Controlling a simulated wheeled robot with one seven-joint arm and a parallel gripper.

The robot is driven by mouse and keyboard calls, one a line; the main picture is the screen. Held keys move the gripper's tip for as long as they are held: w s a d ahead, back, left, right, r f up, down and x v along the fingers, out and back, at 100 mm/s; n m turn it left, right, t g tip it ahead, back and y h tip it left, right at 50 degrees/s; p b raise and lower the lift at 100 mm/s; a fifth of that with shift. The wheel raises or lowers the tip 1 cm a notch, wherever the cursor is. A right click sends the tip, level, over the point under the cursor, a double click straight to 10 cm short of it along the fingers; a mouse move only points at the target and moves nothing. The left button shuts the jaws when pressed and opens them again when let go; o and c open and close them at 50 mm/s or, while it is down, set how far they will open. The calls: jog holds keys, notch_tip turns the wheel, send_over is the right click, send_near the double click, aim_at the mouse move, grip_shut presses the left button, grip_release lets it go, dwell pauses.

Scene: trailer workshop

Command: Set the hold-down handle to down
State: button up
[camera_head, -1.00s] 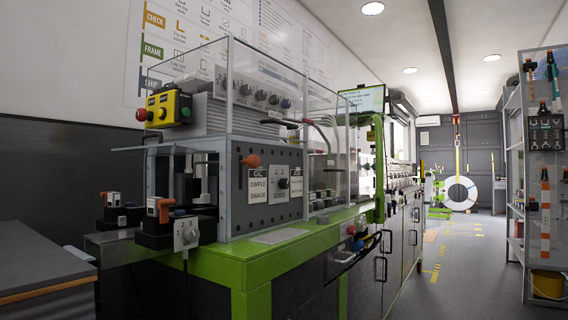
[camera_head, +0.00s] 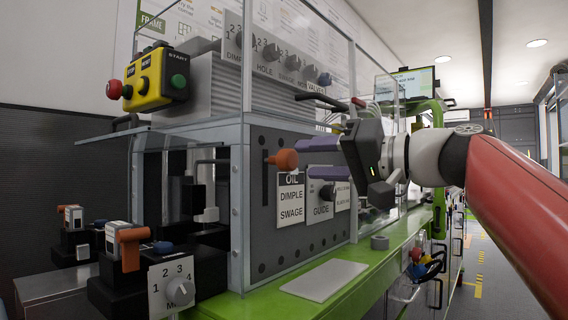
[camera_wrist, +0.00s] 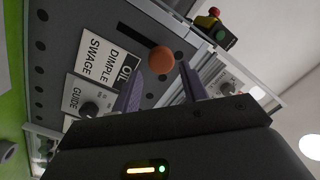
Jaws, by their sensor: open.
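An orange ball-ended handle (camera_head: 285,159) sticks out of a dark vertical slot (camera_head: 265,183) in the grey machine panel, near the slot's upper part. I take it as the hold-down handle; no label naming it is readable. In the wrist view the orange knob (camera_wrist: 161,60) shows just ahead of the gap between my fingertips. My gripper (camera_head: 297,159) is open, its two purple fingers reaching left toward the handle, one higher and one lower. I see no clear contact. It also shows in the wrist view (camera_wrist: 159,76).
An OIL DIMPLE SWAGE label (camera_head: 291,200) and a GUIDE dial (camera_head: 327,194) are beside the handle. A yellow button box (camera_head: 156,80) hangs at the upper left. Clamp blocks with orange levers (camera_head: 129,242) stand lower left. A grey plate (camera_head: 325,280) lies on the green bench (camera_head: 262,298).

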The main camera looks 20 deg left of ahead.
aim_at(294, 160)
jog(key=p+x, duration=0.1)
jog(key=x, duration=0.6)
jog(key=shift+s+p, duration=0.1)
jog(key=shift+p, duration=0.25)
jog(key=shift+c, duration=0.2)
